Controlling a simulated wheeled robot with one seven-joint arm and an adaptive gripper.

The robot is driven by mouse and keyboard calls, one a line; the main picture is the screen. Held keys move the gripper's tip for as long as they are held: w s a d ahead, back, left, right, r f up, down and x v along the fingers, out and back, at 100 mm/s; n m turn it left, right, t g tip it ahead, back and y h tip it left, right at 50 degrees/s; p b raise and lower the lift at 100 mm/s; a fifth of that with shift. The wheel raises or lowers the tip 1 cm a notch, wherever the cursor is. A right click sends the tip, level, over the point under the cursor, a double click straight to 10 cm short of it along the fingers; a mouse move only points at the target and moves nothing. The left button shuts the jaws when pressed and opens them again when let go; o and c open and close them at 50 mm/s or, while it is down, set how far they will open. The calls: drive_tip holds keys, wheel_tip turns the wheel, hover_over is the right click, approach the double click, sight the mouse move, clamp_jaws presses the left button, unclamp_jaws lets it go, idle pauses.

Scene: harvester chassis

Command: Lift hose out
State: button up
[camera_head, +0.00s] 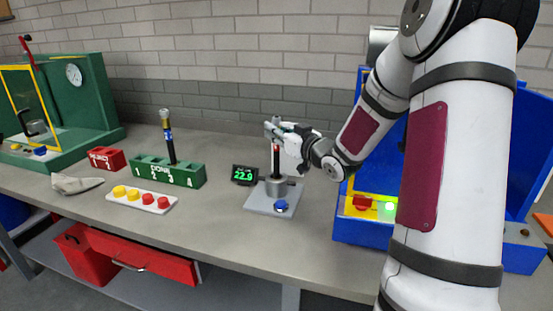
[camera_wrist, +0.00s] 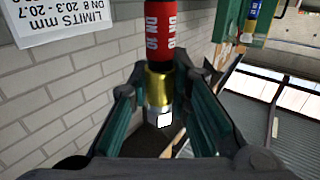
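The hose (camera_head: 276,160) stands upright in the grey cup of the gauge stand (camera_head: 257,202), its dark and red part showing below my gripper. In the wrist view the hose (camera_wrist: 160,35) has a red band marked DN 10 and a brass end fitting. My gripper (camera_head: 279,130) is at the hose's top end. In the wrist view my gripper's fingers (camera_wrist: 163,80) close in on both sides of the brass fitting and appear to touch it. The hose's lower end is hidden in the cup. The small display (camera_head: 244,175) beside the stand reads 22.9.
A green numbered rack (camera_head: 182,177) holds a blue-banded hose (camera_head: 169,135). A red rack (camera_head: 106,158), a button strip (camera_head: 142,199) and a green machine (camera_head: 85,105) stand left. A blue machine (camera_head: 350,228) with a lit green lamp stands right. A limits sign (camera_wrist: 80,15) hangs on the wall.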

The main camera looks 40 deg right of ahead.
clamp_jaws()
